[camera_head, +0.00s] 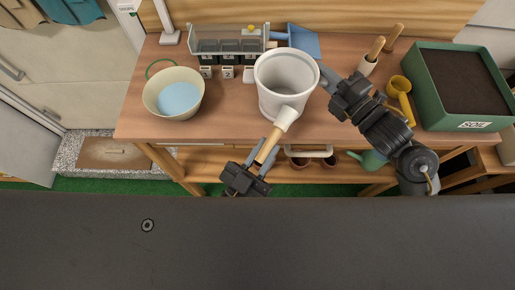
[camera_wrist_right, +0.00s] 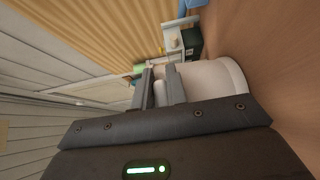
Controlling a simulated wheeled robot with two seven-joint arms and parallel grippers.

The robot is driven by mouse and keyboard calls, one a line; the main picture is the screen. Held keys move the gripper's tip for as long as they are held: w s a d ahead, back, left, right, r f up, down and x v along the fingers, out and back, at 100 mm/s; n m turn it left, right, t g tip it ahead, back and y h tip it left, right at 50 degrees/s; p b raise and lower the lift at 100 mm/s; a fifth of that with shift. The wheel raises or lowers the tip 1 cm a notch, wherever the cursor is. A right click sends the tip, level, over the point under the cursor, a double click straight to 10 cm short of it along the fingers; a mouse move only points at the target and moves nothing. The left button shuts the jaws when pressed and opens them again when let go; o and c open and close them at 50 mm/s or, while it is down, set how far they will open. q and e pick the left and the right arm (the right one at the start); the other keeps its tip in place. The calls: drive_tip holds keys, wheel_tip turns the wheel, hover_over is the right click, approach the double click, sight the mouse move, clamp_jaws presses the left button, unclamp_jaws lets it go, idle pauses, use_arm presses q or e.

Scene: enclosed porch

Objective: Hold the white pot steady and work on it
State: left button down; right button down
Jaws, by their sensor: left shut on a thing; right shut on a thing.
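The white pot (camera_head: 275,97) stands upright near the middle of the wooden table, its opening facing up; it also shows in the right wrist view (camera_wrist_right: 222,82). My right gripper (camera_head: 330,78) is shut on the pot's right side near the rim; its fingers also show in the right wrist view (camera_wrist_right: 160,88). My left gripper (camera_head: 259,166) is at the table's front edge, shut on the wooden handle of a white-headed brush (camera_head: 269,146). The brush head overlaps the pot's front wall; whether it presses on the wall is not clear. The pot's lower front is partly hidden by the brush.
A cream bucket with a blue inside (camera_head: 158,85) stands left on the table (camera_head: 223,115). A tray of small dark pots (camera_head: 229,47) and a blue dustpan (camera_head: 304,40) are behind.

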use_arm(q)
drive_tip(key=shift+d, duration=0.25)
drive_tip(key=a, duration=0.2)
drive_tip(key=shift+a, duration=0.4)
drive_tip(key=shift+s, duration=0.1)
drive_tip(key=s, duration=0.5)
drive_tip(key=shift+a+f, duration=0.1)
drive_tip(key=shift+f, duration=0.15)
idle(0.5)
drive_tip(key=shift+w, duration=0.1)
use_arm(e)
drive_tip(key=shift+c, duration=2.4)
unclamp_jaws()
